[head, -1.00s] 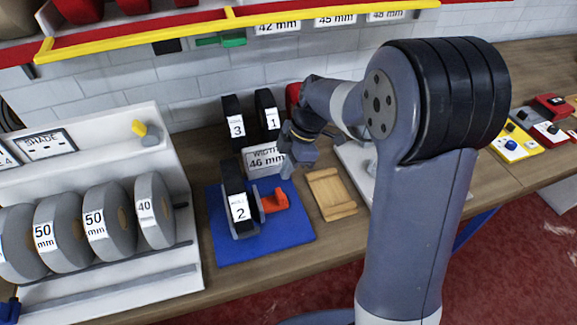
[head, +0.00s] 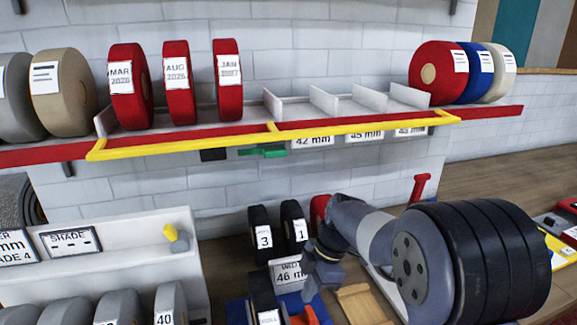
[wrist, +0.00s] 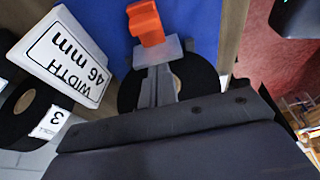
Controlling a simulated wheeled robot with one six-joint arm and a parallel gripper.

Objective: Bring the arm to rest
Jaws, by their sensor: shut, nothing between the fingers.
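My arm reaches over the bench, and my gripper (head: 308,288) hangs above it next to the "WIDTH 46 mm" sign (head: 289,272). In the wrist view my gripper's shut fingers (wrist: 157,72) show with nothing held between them. Beyond them are a black roll (wrist: 190,85) and an orange-red part (wrist: 146,22) on the blue mat (wrist: 100,18). In the head view that black roll (head: 263,290) stands at the bottom edge, partly cut off, with the orange-red part (head: 305,316) beside it.
Black rolls marked 3 (head: 260,235) and 1 (head: 293,227) stand behind the sign. A wooden tray (head: 362,305) lies right of the gripper. Above runs a shelf with a yellow rail (head: 190,143), holding red rolls (head: 128,87). Grey rolls (head: 170,300) stand at lower left.

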